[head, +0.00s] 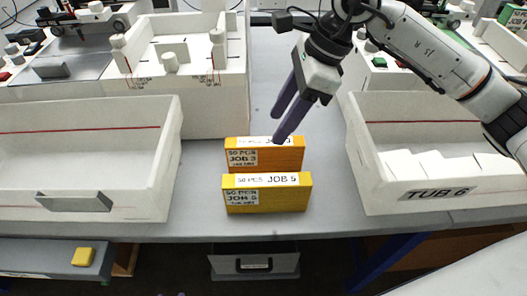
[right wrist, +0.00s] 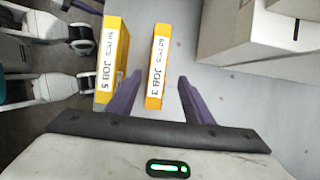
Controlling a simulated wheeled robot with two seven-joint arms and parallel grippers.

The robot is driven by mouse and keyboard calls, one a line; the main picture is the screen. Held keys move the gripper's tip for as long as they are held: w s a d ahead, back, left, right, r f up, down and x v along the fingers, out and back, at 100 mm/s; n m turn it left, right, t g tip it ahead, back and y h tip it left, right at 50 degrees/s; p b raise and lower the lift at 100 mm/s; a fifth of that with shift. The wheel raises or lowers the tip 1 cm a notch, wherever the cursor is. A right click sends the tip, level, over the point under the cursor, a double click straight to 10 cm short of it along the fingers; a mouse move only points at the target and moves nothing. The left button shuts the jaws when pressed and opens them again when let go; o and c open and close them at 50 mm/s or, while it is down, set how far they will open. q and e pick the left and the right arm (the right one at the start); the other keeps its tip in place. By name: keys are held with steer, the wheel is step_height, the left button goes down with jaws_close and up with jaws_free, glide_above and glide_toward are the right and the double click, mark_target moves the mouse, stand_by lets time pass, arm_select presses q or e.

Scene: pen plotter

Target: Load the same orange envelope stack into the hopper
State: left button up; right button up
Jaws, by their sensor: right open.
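The orange envelope stack labelled JOB 3 (head: 265,158) lies on the grey table between the two white tubs. A yellower stack labelled JOB 5 (head: 267,197) lies just in front of it. My right gripper (head: 278,128) is open, its purple fingers reaching down above the JOB 3 stack's far side. In the right wrist view, the JOB 3 stack (right wrist: 156,75) appears between the spread fingers, and the JOB 5 stack (right wrist: 113,60) is left of them. Nothing is held. I cannot tell for certain which part is the hopper. My left gripper is not in view.
A white machine with posts (head: 170,62) stands behind the left tub (head: 80,165). TUB 6 (head: 385,185) stands right of the stacks. A grey drawer (head: 255,265) is below the table's front edge. The table behind the stacks is mostly clear.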

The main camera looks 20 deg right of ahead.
mark_target(267, 141)
steer(key=x, duration=0.8)
steer(key=shift+s+a+p, duration=0.2)
steer(key=shift+p, duration=0.15)
steer(key=shift+r, duration=0.15)
jaws_close()
